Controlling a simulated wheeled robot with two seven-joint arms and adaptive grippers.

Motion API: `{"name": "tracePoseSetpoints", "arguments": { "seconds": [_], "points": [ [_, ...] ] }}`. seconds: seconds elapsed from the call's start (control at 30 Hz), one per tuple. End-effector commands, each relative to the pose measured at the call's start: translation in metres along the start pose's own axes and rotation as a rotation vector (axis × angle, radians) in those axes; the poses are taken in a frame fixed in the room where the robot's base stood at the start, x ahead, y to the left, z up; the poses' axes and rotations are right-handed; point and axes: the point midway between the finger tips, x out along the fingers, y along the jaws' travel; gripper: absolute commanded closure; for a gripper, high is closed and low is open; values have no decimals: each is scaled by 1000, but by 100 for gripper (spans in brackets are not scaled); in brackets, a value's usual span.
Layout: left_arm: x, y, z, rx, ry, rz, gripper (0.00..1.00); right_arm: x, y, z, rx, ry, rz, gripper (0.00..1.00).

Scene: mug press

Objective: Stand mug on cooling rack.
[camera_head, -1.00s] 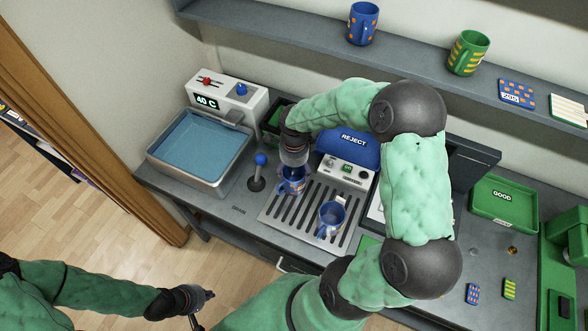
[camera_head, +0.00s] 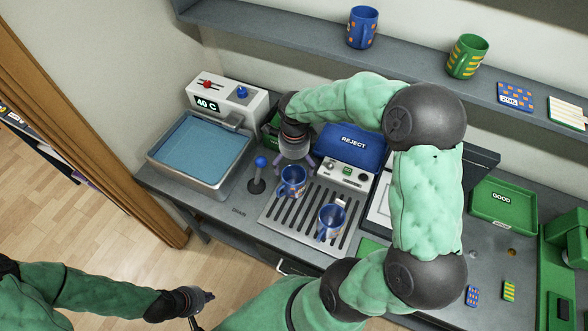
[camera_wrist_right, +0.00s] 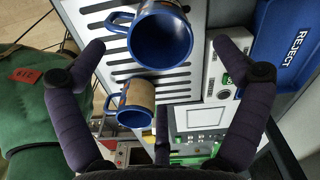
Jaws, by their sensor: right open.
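A blue-rimmed mug (camera_head: 292,181) stands upright on the slatted rack (camera_head: 288,214), near its left back edge. In the right wrist view this mug (camera_wrist_right: 162,38) lies between the spread fingers, its open top facing the camera. My right gripper (camera_head: 297,160) is open and empty just above this mug. A second blue-rimmed mug (camera_head: 331,221) with a tan patterned body stands on the same rack, to the right and nearer the front; it also shows in the right wrist view (camera_wrist_right: 136,103). My left gripper (camera_head: 203,308) is low at the front, open and empty, away from the rack.
A water basin (camera_head: 198,150) and a 40 C heater unit (camera_head: 222,104) stand left of the rack, with a blue-knobbed lever (camera_head: 259,172) between. A blue REJECT bin (camera_head: 350,145) is behind, a green GOOD tray (camera_head: 502,203) right. Mugs stand on the shelf (camera_head: 420,62).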

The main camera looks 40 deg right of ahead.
Motion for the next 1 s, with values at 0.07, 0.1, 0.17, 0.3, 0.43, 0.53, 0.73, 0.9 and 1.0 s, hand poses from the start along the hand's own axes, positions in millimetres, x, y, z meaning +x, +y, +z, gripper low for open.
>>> {"name": "tracePoseSetpoints", "arguments": {
  "seconds": [0.07,0.1,0.17,0.3,0.43,0.53,0.73,0.9,1.0],
  "points": [
    [-2,1,0,0,0,0,100,-19,-1,0,-1,-1,-4,1],
    [-3,1,0,0,0,0,100,-26,0,1,-2,-2,-4,1],
    [-4,1,0,0,0,0,100,-36,-1,1,-2,-2,-3,1],
    [-6,2,0,0,0,0,100,-55,0,0,-2,0,-1,1],
    [-6,2,0,0,0,0,100,-65,0,0,-2,0,-1,1],
    [-6,2,0,0,0,0,100,-68,0,0,-1,1,1,1],
    [-6,2,0,0,0,0,100,-68,0,0,-1,1,1,1],
    [-6,2,0,0,0,0,100,-68,0,0,-1,1,1,1],
    [-6,2,0,0,0,0,100,-68,0,0,-1,1,1,1]
  ]
}}
